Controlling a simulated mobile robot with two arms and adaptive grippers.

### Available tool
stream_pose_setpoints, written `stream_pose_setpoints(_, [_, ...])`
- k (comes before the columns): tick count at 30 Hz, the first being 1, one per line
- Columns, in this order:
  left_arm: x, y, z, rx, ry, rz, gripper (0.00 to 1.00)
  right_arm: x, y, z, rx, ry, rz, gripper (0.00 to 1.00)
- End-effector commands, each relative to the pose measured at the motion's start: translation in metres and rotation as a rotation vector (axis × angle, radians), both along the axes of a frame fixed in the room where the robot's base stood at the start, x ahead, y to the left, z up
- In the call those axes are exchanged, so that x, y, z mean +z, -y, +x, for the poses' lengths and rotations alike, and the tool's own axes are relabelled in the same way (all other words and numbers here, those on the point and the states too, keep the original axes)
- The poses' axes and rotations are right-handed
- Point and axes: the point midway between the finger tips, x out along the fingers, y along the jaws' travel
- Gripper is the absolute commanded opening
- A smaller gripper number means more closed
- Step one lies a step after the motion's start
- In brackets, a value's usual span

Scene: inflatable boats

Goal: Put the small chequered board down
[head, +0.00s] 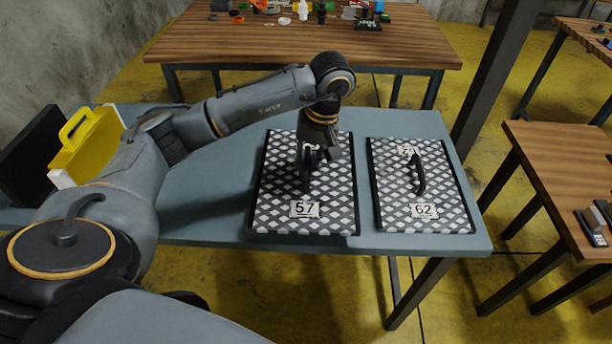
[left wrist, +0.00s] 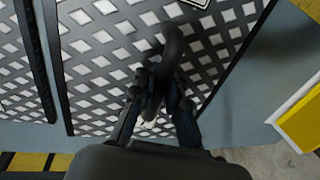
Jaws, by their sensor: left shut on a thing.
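Two chequered boards with black side edges lie side by side on the blue-grey table (head: 205,190). The board labelled 57 (head: 278,185) is on the left, and the board labelled 62 (head: 440,188) is on the right. My left gripper (head: 307,182) points down over the middle of board 57, shut on its black handle. In the left wrist view the fingers (left wrist: 160,105) close around this dark handle (left wrist: 173,50). Board 57 looks flat and level; I cannot tell whether it touches the table. Board 62 has a free black handle (head: 418,174). My right gripper is not in view.
A yellow case (head: 88,143) and a black case (head: 30,155) stand at the table's left end. The table is clear between them and board 57. A narrow gap separates the boards. A wooden table (head: 300,40) with small items stands behind.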

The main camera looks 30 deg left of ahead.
Motion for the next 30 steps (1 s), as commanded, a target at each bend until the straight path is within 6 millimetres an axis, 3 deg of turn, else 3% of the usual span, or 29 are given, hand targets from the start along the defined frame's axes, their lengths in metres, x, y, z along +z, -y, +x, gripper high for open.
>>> stream_pose_setpoints(8, [-0.018,-0.009,0.012,0.001,0.000,-0.001,0.00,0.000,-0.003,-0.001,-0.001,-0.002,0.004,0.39])
stream_pose_setpoints(16, [-0.049,-0.011,0.015,-0.002,0.001,-0.002,0.00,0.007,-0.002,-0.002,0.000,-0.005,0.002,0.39])
stream_pose_setpoints(28, [-0.056,-0.011,0.015,-0.002,0.003,0.001,0.00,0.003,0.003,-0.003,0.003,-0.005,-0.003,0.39])
stream_pose_setpoints(29, [-0.055,-0.011,0.014,-0.002,0.001,0.000,0.16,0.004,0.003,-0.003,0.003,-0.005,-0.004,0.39])
stream_pose_setpoints(30, [-0.055,-0.011,0.014,-0.002,0.001,0.000,0.24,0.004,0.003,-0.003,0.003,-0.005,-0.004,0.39])
